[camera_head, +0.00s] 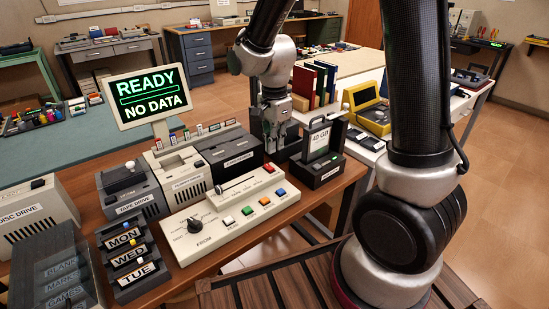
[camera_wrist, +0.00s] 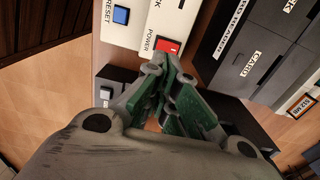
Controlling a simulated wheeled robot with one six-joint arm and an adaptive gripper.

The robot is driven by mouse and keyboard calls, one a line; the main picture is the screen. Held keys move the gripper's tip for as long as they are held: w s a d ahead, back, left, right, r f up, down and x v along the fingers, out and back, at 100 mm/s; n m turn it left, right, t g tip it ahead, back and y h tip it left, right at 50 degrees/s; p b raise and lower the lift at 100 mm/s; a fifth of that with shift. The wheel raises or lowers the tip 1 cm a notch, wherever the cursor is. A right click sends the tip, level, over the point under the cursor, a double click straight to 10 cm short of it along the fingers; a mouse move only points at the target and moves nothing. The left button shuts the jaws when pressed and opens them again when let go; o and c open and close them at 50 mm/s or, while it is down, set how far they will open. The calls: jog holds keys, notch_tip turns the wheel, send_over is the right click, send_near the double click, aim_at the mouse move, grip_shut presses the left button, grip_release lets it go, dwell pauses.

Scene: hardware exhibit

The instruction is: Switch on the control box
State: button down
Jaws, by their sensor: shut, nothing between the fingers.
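The control box (camera_head: 232,227) is a cream panel on the brown table, with a black knob (camera_head: 195,225) and a row of coloured buttons. Its red POWER switch (camera_head: 269,168) sits at the far right corner; in the wrist view the red switch (camera_wrist: 169,46) shows beside the printed word POWER. My gripper (camera_head: 270,146) is shut and empty, pointing down just behind that corner. In the wrist view my gripper's fingertips (camera_wrist: 163,68) appear close below the red switch; whether they touch it I cannot tell. The switch's position is unclear.
A blue RESET button (camera_wrist: 121,15) lies near the switch. A screen (camera_head: 148,95) reads READY, NO DATA. A dark card reader (camera_head: 232,155) stands left of my gripper, and a black 40 GB unit (camera_head: 319,155) stands right. Tape and disc drives crowd the left.

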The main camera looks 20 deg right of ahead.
aim_at(276, 170)
notch_tip(276, 170, down, 5)
jog(key=shift+f, duration=0.1)
dwell(0.4)
jog(key=shift+s+d+f, duration=0.1)
jog(key=shift+s+f, duration=0.2)
jog(key=shift+f, duration=0.15)
jog(key=shift+s+f, duration=0.1)
jog(key=shift+s, duration=0.15)
jog(key=shift+w, duration=0.15)
jog(key=shift+w+a, duration=0.2)
jog(key=shift+w, duration=0.45)
jog(key=shift+r, duration=0.2)
